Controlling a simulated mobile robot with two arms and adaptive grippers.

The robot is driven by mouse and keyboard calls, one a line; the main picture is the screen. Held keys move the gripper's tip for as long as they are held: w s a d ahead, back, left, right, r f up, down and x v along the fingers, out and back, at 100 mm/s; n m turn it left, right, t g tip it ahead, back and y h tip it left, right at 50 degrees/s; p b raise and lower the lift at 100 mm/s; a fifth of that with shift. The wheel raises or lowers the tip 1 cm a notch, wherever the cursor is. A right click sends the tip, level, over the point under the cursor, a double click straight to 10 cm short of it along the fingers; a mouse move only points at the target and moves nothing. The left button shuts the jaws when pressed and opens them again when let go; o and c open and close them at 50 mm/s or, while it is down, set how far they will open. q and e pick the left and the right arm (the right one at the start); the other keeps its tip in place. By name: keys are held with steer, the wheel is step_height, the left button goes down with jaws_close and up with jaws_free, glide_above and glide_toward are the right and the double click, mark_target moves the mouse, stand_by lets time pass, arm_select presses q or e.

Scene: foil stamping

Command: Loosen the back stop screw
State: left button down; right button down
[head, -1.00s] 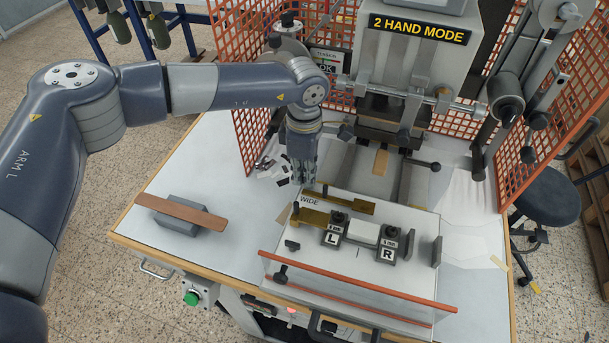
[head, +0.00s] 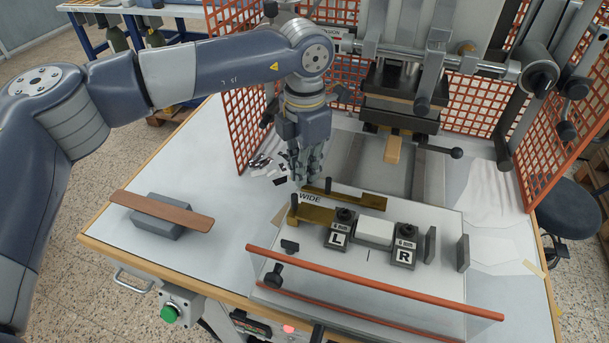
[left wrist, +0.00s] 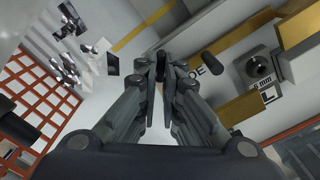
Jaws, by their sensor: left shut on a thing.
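The white jig (head: 375,290) carries two brass stops, each with a dark upright screw knob. One knob (head: 327,184) stands on the rear brass bar (head: 360,198). The other knob (head: 294,201) stands at the left end of the nearer brass piece (head: 318,214). My left gripper (head: 303,182) points down at the jig's back left corner, close to both knobs. In the left wrist view my left gripper (left wrist: 161,66) has its fingertips together on a small dark knob; which stop it belongs to is not clear. My right gripper is out of view.
Blocks marked L (head: 338,238) and R (head: 404,254) flank a white piece (head: 374,232). An orange rail (head: 370,283) runs along the jig's front. Orange mesh guards (head: 235,105) flank the press. A wooden strip on a grey block (head: 165,222) lies left.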

arm_select(q)
steer(key=shift+n, duration=0.4)
steer(key=c, duration=1.8)
jaws_free()
steer(key=shift+o, duration=0.2)
steer(key=shift+r, duration=3.8)
